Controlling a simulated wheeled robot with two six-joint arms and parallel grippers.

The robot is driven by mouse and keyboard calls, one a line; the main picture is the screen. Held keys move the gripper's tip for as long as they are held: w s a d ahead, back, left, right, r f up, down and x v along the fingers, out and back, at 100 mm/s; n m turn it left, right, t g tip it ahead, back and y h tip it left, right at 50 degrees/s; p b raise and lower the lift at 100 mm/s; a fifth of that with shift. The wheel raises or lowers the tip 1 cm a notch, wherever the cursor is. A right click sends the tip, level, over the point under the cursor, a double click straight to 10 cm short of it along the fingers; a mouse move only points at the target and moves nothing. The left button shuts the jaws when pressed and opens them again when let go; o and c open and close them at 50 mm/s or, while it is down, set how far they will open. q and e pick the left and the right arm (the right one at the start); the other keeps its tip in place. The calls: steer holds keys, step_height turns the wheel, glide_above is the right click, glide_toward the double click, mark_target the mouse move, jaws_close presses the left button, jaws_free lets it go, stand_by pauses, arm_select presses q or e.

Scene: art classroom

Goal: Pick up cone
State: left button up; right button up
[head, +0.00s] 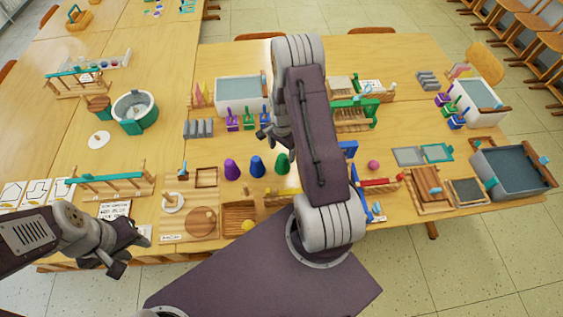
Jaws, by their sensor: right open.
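My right arm rises through the middle of the head view, just right of the green cone. My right gripper (268,133) is open and shows in part at the left of that arm, beyond the cones in the picture. The arm hides the rest of it. My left gripper (128,254) is at the table's front left, apart from the cones; its fingers look spread and empty.
Wooden trays (190,222) lie in front of the cones, and a pink ball (374,165) lies right of my arm. Purple, green and blue holders (248,120) and a grey-lined bin (240,90) stand behind. A white-and-teal pot (135,108) stands left.

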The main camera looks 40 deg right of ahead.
mark_target(282, 157)
steer(key=f, duration=0.2)
steer(key=d+f, duration=0.1)
steer(key=shift+w+f, duration=0.15)
steer(key=shift+w, duration=0.15)
steer(key=shift+w+d+f, duration=0.1)
steer(key=shift+w+f, duration=0.05)
steer(key=shift+f, duration=0.15)
steer(key=shift+s+a+f+p, duration=0.2)
steer(key=shift+f+p, duration=0.3)
steer(key=shift+f, duration=0.1)
steer(key=shift+s+a+f+p, duration=0.15)
steer(key=shift+a+f+p, duration=0.05)
steer(key=shift+f+p, duration=0.3)
step_height(282, 157, down, 2)
steer(key=shift+w+d+f, duration=0.1)
steer(key=shift+f, duration=0.1)
steer(key=shift+w+d+f, duration=0.15)
steer(key=shift+f, duration=0.05)
steer(key=shift+r, duration=0.15)
steer(key=c, duration=1.6)
arm_select(q)
steer(key=shift+w+d+r, duration=0.2)
steer(key=shift+d+r, duration=0.05)
steer(key=shift+r, duration=0.25)
steer(key=shift+w+d+r, duration=0.2)
steer(key=shift+d+r, duration=0.05)
steer(key=shift+r, duration=0.25)
